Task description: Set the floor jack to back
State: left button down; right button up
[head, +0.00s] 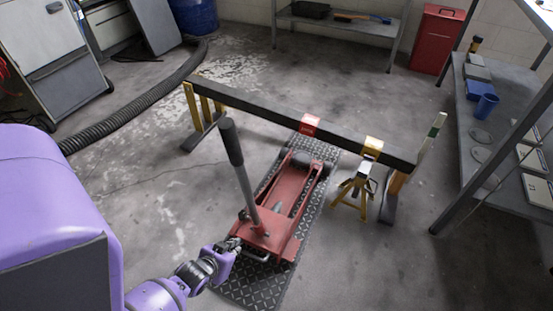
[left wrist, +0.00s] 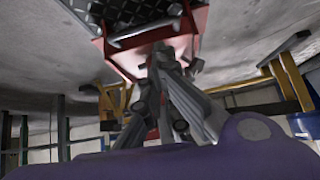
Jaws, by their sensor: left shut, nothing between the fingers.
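The red floor jack (head: 281,232) sits on a black diamond-plate mat (head: 262,291) on the floor. Its grey handle with a dark grip (head: 231,141) stands up, tilted to the left. The jack's front end lies beneath a long black beam. My left gripper (head: 235,244) is shut and empty at the near left corner of the jack; I cannot tell if it touches. In the left wrist view the gripper (left wrist: 161,55) is close to the jack's red body (left wrist: 192,43) and a metal bar. My right gripper is not in view.
The black beam (head: 245,107) rests on yellow stands across the floor. A yellow jack stand (head: 355,190) is right of the jack. A black hose (head: 125,116) lies at left, a metal shelf (head: 465,140) at right. The near right floor is clear.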

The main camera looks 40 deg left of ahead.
pick_arm(q)
jog(key=b, duration=0.5)
send_near(253, 240)
jog(key=d+x, duration=0.1)
jog(key=x, duration=0.3)
jog(key=shift+w+a+f+n, duration=0.3)
jog(key=shift+w+a, duration=0.1)
jog(key=shift+a, duration=0.15)
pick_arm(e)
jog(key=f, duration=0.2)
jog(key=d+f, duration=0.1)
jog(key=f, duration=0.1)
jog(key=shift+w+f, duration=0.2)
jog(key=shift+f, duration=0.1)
